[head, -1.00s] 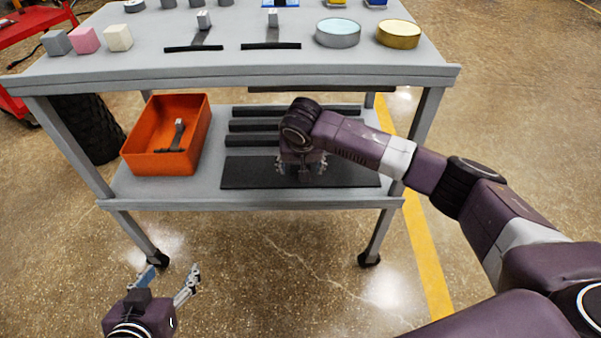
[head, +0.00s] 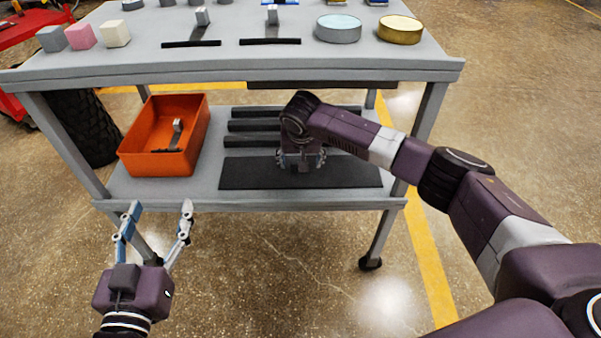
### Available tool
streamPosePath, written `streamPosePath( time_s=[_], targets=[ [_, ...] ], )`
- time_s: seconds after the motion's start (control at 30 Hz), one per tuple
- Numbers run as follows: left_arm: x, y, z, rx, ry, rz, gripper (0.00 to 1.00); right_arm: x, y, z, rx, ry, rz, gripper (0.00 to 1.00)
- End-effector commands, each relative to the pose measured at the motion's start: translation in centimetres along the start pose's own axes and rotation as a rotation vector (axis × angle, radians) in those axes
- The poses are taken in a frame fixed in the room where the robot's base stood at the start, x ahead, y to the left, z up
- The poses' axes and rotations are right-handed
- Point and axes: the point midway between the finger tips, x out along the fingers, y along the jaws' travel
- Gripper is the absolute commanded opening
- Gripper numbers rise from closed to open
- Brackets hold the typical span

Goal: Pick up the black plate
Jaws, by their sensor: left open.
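A flat black plate (head: 245,174) lies on the lower shelf of the grey cart, near its front edge. My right gripper (head: 301,162) is over the middle of the plate, pointing down. Its fingers sit at or just above the plate; I cannot tell whether they touch it or how far apart they are. My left gripper (head: 156,222) is open and empty, in front of the cart's lower shelf at the left, with its fingers pointing up in the picture and well apart.
An orange bin (head: 132,157) holding a grey-handled tool stands left of the plate. Several dark bars (head: 255,126) lie behind the plate. The cart's tabletop (head: 270,65) overhangs the shelf and carries blocks, tools and two round tins. Open floor lies in front.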

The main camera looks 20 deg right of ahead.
Motion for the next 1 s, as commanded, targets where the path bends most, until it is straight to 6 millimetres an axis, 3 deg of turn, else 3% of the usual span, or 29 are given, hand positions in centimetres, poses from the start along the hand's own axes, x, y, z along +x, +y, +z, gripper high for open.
streamPosePath(
  time_s=[0.2, 0.8, 1.0],
  targets=[
    [0.01, 0.02, -0.12, 0.0, 0.004, 0.0, 0.6, 0.01, -0.02, -0.02, 0.0, 0.0, 0.0, 0.64],
    [0.0, 0.03, -0.1, 0.0, 0.003, 0.0, 0.6, 0.01, 0.0, 0.01, 0.0, 0.0, 0.0, 0.0],
    [0.0, 0.03, -0.12, -0.001, 0.002, 0.0, 0.6, -0.22, -0.1, -0.28, 0.0, 0.006, -0.003, 0.0]
  ],
)
